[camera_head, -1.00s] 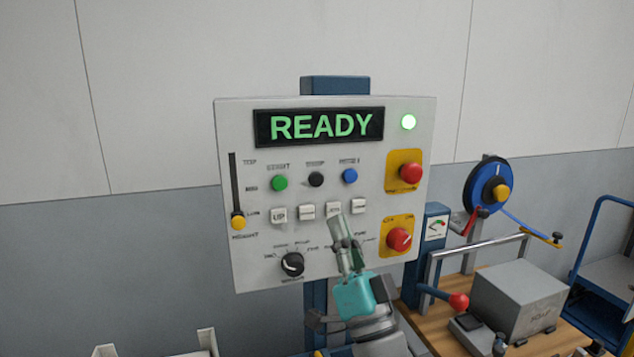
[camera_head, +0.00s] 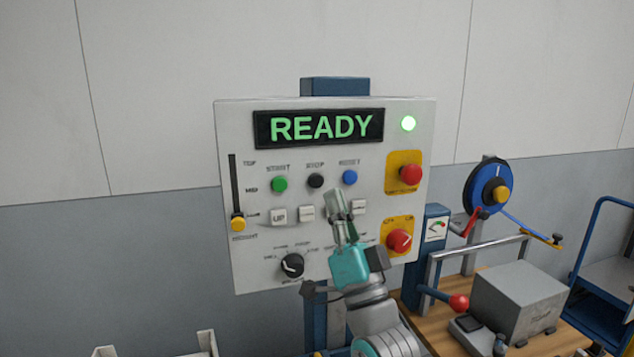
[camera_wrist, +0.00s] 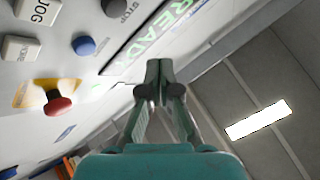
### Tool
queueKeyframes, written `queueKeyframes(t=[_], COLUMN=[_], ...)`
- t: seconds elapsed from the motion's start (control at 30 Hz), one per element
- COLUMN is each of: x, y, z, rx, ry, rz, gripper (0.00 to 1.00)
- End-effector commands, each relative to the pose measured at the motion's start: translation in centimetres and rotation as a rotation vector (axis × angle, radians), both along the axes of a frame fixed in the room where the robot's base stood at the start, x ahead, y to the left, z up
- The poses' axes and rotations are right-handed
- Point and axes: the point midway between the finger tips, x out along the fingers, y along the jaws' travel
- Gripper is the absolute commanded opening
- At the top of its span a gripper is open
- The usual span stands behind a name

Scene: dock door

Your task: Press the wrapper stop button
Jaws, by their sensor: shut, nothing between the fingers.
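The wrapper control panel (camera_head: 240,275) is a light grey box with a display (camera_head: 327,127) reading READY in green. The black stop button (camera_head: 316,180) sits in the row between the green start button (camera_head: 280,184) and the blue reset button (camera_head: 350,177). In the wrist view the stop button (camera_wrist: 115,7) is at the top edge, partly cut off. My gripper (camera_head: 335,194) is shut and empty, in front of the panel, below and slightly right of the stop button in the head view. It hides one square key. I cannot tell whether it touches the panel.
A slider (camera_head: 237,222) is at left, a black knob (camera_head: 292,264) below. A bench with a grey box (camera_head: 525,300) and red-knobbed lever (camera_head: 458,303) stands right.

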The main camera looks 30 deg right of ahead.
Motion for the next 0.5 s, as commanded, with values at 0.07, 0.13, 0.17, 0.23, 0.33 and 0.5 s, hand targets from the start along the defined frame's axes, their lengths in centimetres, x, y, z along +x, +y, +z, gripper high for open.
queueKeyframes(t=[0.07,0.13,0.17,0.23,0.33,0.5], x=[1.1,1.9,2.3,3.1,4.2,5.5], y=[-0.2,-0.4,-0.5,-0.7,-1.0,-1.2], z=[0.0,0.0,0.0,0.0,0.1,0.0], rx=[0.001,0.0,0.0,0.001,0.001,0.001], ry=[0.0,0.001,0.001,0.0,0.0,0.0], rz=[0.001,0.001,0.0,0.001,0.001,0.001], gripper=[0.0,0.0,0.0,0.0,0.0,0.0])
